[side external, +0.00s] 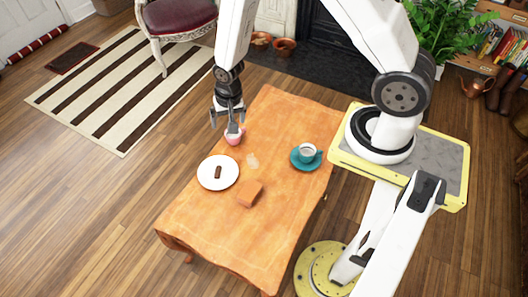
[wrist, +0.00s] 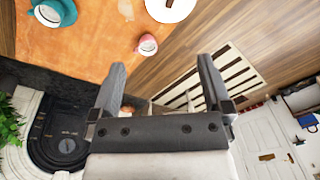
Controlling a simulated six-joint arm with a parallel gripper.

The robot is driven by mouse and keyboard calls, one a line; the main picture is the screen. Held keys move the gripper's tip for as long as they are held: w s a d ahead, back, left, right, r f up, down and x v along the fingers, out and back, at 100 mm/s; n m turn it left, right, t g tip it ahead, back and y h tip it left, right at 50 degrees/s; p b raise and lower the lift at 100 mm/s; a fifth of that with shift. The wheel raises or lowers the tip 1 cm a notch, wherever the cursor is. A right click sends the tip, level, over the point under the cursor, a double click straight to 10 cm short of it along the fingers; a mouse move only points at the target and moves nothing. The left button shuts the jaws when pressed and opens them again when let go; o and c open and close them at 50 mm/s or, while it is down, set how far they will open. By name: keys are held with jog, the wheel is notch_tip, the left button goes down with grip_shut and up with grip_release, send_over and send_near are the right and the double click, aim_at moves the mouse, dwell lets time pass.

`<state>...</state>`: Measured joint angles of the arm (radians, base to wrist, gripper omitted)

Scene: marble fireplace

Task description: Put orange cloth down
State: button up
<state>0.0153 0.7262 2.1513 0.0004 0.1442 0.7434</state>
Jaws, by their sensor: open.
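A folded orange cloth (side external: 250,194) lies on the wooden table (side external: 280,118), just below and right of the white plate. My gripper (side external: 227,122) is open and empty. It hangs near the table's left edge, by a small pink cup (side external: 234,138), apart from the cloth. In the wrist view, my open fingers (wrist: 162,67) have nothing between them. The pink cup (wrist: 147,45) shows beyond them there. The cloth cannot be seen in the wrist view.
The table's lower end is bare. A chair (side external: 180,18) stands beyond, on a striped rug (side external: 100,85).

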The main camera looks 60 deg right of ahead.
jog(key=s+r+n, duration=0.4)
jog(key=r, duration=0.3)
jog(key=s+r+n+t, duration=0.1)
jog(key=s+r+n, duration=0.3)
jog(key=r, duration=0.4)
jog(key=shift+s+a+r+n, duration=0.3)
jog(key=shift+s, duration=0.15)
